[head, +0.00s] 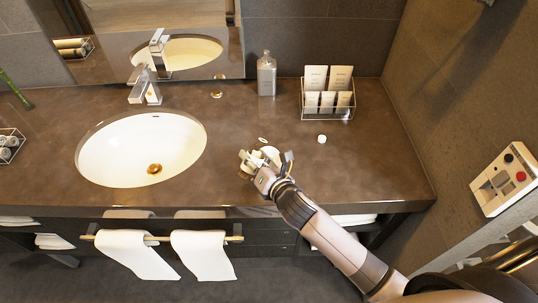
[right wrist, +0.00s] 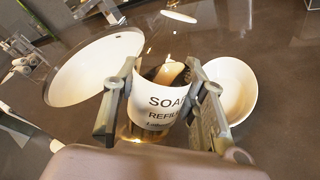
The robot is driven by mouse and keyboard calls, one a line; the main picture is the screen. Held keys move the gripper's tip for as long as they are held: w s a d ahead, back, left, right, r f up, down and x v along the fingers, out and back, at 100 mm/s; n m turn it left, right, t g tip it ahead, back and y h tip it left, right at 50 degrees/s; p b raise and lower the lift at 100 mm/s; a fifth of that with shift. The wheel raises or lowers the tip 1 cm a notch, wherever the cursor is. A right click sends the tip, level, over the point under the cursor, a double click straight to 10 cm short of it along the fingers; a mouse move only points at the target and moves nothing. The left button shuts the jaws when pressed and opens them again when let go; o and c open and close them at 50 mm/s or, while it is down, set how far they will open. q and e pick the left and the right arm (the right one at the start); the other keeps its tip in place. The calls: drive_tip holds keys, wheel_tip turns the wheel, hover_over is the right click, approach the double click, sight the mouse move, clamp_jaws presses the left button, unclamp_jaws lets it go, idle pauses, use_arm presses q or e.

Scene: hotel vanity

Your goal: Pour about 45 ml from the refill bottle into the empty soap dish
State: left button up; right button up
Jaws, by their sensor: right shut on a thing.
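My right gripper (head: 262,172) is shut on the white refill bottle, labelled "SOAP REFILL" (right wrist: 168,106), with one finger on each side of it. The bottle is over or close to the dark counter; its exact height and tilt I cannot tell. The soap dish, a round white bowl (right wrist: 234,88), is just right of the bottle in the right wrist view, partly hidden by a finger. In the head view the dish (head: 271,152) shows only in part beside the gripper. I see no liquid in the visible part of the dish. My left gripper is out of view.
A white sink (head: 120,150) with a chrome faucet (head: 145,88) lies left. A grey bottle (head: 266,75) and a rack of packets (head: 328,95) stand at the back. A small white cap (head: 322,139) lies right of the dish. Counter is clear further right.

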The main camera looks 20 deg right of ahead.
drive_tip(key=shift+a+m+g, duration=0.1)
drive_tip(key=shift+m+g, duration=0.2)
drive_tip(key=shift+m, duration=0.2)
drive_tip(key=shift+s+a+f+m+g+y, duration=0.2)
drive_tip(key=shift+a+f+m+g+y, duration=0.1)
drive_tip(key=shift+m+y, duration=0.3)
drive_tip(key=shift+a+f+m, duration=0.1)
drive_tip(key=shift+f+m, duration=0.15)
drive_tip(key=shift+m, duration=0.25)
drive_tip(key=shift+s+a+r+m+g+y+p, duration=0.1)
drive_tip(key=shift+r+m+g+y+p, duration=0.2)
drive_tip(key=shift+r+m, duration=0.15)
drive_tip(key=shift+m, duration=0.25)
drive_tip(key=shift+f+m+g+y, duration=0.25)
drive_tip(key=shift+m+g+y, duration=0.05)
drive_tip(key=shift+f+m, duration=0.2)
drive_tip(key=shift+m, duration=0.1)
drive_tip(key=shift+r+m+g+y+p, duration=0.3)
drive_tip(key=shift+r+m+y+p, duration=0.15)
drive_tip(key=shift+r+m+y, duration=0.1)
